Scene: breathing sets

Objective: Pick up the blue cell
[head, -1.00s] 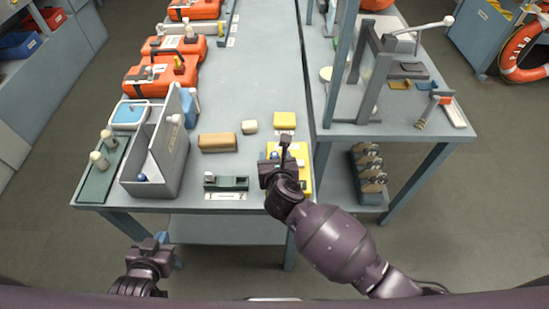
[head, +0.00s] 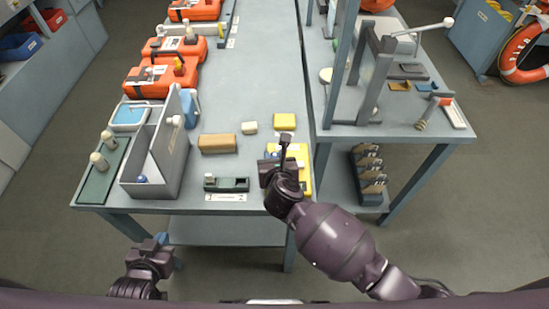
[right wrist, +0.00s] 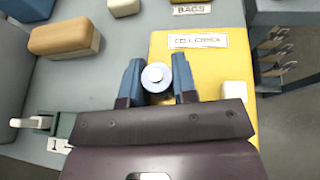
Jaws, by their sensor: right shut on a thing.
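In the right wrist view, the cell (right wrist: 157,78) stands between the two blue fingertips of my right gripper (right wrist: 157,84). Its pale round end with a bluish rim faces the camera, and its lower body is hidden. The gripper is shut on it, over the yellow board (right wrist: 206,66). I cannot tell whether the cell still touches the board. In the head view, my right gripper (head: 282,155) is over the yellow board (head: 306,180) and hides the cell. My left gripper (head: 150,253) is low, in front of the bench; its jaws are too unclear to read.
A green holder with two numbered places (head: 234,185) lies left of the yellow board. A grey divided bin (head: 163,190) stands left.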

